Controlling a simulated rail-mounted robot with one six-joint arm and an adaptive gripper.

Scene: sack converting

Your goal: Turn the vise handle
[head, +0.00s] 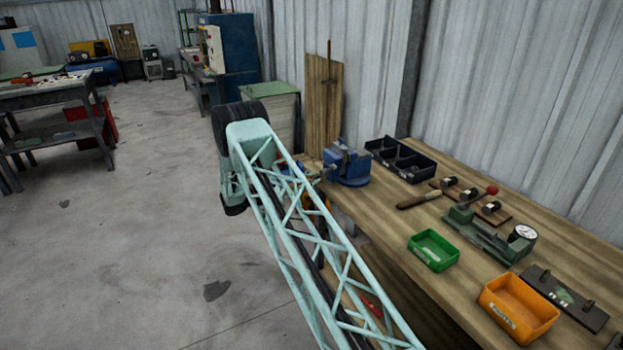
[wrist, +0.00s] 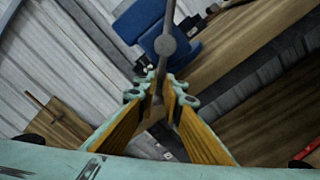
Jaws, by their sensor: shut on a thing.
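My gripper (wrist: 159,92) has orange-yellow inner faces and is shut on the handle's lower part. In the head view my pale green lattice arm reaches to the vise's left side and hides most of the gripper and handle.
The workbench (head: 480,245) carries a black divided tray (head: 400,160), a green bin (head: 433,250), an orange bin (head: 519,307) and a green gauge fixture (head: 490,235) right of the vise. A corrugated wall stands behind. Open floor (head: 130,250) lies to the left.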

